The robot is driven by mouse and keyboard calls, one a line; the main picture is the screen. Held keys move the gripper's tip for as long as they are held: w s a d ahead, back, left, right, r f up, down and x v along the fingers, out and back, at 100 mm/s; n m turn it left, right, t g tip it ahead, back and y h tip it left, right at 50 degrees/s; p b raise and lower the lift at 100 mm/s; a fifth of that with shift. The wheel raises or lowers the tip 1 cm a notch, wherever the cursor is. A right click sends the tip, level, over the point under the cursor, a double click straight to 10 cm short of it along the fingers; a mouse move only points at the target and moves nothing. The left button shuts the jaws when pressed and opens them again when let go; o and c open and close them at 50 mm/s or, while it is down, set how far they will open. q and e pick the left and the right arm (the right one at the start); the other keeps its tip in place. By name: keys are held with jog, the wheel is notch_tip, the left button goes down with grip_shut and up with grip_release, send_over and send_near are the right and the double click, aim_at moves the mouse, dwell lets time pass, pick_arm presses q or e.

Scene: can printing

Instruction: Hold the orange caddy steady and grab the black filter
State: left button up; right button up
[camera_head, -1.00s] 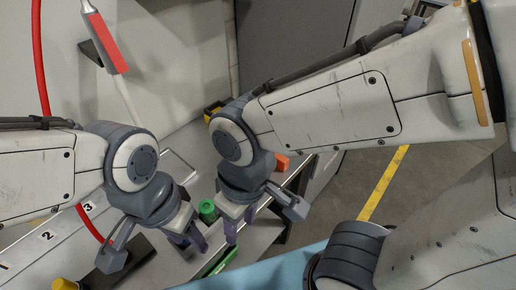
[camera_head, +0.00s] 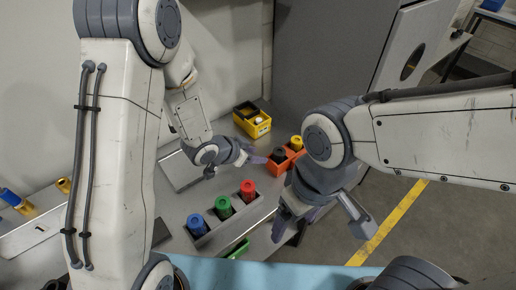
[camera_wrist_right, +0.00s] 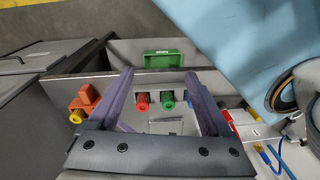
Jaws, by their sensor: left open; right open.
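The orange caddy (camera_head: 288,167) stands on the grey bench right of centre in the head view, partly behind my right arm. The black filter (camera_head: 278,155) stands in its left part and a yellow filter (camera_head: 296,143) in its right part. In the right wrist view the orange caddy (camera_wrist_right: 85,99) is at the left, and I cannot make out the black filter there. My left gripper (camera_head: 257,159) is open, just left of the caddy; I cannot tell whether it touches. My right gripper (camera_head: 291,226) is open and empty, nearer than the caddy; its spread fingers (camera_wrist_right: 160,73) show in the wrist view.
A grey holder (camera_head: 220,228) with blue (camera_head: 197,225), green (camera_head: 223,207) and red (camera_head: 248,190) filters lies left of my right gripper. A yellow box (camera_head: 252,122) stands behind. A green bin (camera_head: 238,249) is below the bench's front edge. Floor is open to the right.

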jog(key=shift+w+r, duration=0.1)
jog(key=shift+r, duration=0.1)
jog(key=shift+c, duration=1)
jog(key=n+h, duration=0.1)
send_near(293, 162)
jog(key=s+d, duration=0.1)
jog(key=s+d+f, duration=0.1)
jog(key=d, duration=0.1)
jog(key=shift+s+d, duration=0.2)
jog(key=shift+d, duration=0.1)
jog(key=shift+w+d+f, duration=0.15)
jog(key=shift+f, duration=0.45)
notch_tip(293, 162, down, 9)
jog(key=shift+f, duration=0.2)
grip_shut()
